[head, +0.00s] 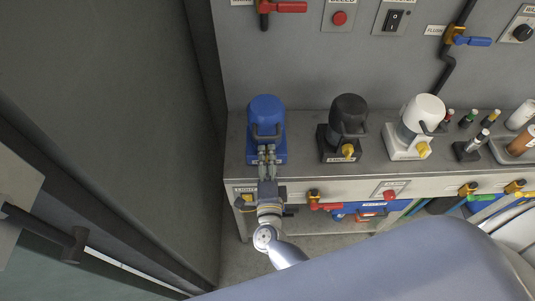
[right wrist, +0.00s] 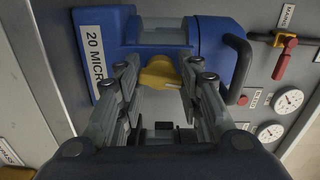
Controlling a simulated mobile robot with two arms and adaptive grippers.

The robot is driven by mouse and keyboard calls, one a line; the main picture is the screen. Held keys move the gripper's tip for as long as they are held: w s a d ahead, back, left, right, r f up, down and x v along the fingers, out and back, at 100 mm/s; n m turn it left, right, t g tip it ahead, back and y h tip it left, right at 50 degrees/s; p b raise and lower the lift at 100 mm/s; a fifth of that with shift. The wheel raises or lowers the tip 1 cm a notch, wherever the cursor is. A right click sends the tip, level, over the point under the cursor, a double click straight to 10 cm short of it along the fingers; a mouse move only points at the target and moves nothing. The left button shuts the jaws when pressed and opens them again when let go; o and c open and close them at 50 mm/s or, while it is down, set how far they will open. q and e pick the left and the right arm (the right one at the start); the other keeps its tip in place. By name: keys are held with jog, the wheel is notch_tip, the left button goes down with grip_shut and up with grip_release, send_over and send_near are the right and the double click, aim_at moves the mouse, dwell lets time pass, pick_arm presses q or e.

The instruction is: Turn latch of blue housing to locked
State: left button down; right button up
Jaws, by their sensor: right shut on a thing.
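The blue housing (head: 265,115) stands at the left end of the grey bench, with a dark handle on its front. In the right wrist view the blue housing (right wrist: 215,45) fills the upper middle, with a label reading "20 MICR". Its yellow latch (right wrist: 158,73) sits between my right gripper's fingertips (right wrist: 162,80). In the head view my right gripper (head: 267,158) reaches the housing's base from the front and hides the latch. The fingers are shut on the latch. My left gripper is not in view.
A black housing (head: 347,118) and a white housing (head: 424,112) with yellow latches stand to the right on the bench (head: 306,150). Small bottles (head: 468,118) are farther right. Valves and switches line the wall behind. A dark wall rises on the left.

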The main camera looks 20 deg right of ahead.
jog(key=shift+w+r+n+p, duration=0.15)
jog(key=shift+n+p, duration=0.3)
jog(key=shift+n, duration=0.55)
jog(key=o, duration=1.1)
jog(key=shift+s, duration=0.25)
jog(key=v, duration=1.1)
jog(key=shift+s+a, duration=0.15)
jog(key=shift+s, duration=0.2)
